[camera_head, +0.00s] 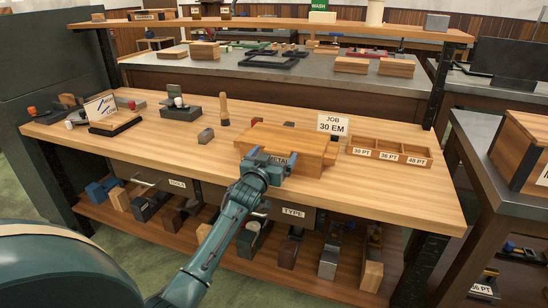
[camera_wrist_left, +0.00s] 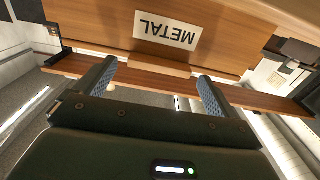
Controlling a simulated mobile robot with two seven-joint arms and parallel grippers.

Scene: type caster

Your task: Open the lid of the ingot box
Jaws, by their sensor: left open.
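The ingot box (camera_head: 305,146) is a wooden box with a METAL label, standing on the workbench right of centre. Its lid looks shut. My left gripper (camera_head: 270,158) is at the front of the box, partly hiding the label. In the left wrist view, the METAL label (camera_wrist_left: 167,31) shows upside down on the box front, with a small wooden lip (camera_wrist_left: 160,67) below it. The open left fingers (camera_wrist_left: 155,84) are on either side of that lip, with nothing seen gripped; I cannot tell whether they touch it. My right gripper is not in view.
A JOB 30 EM card (camera_head: 333,125) stands behind the box. A compartment tray (camera_head: 389,151) with PT labels is at its right. The bench front left is clear.

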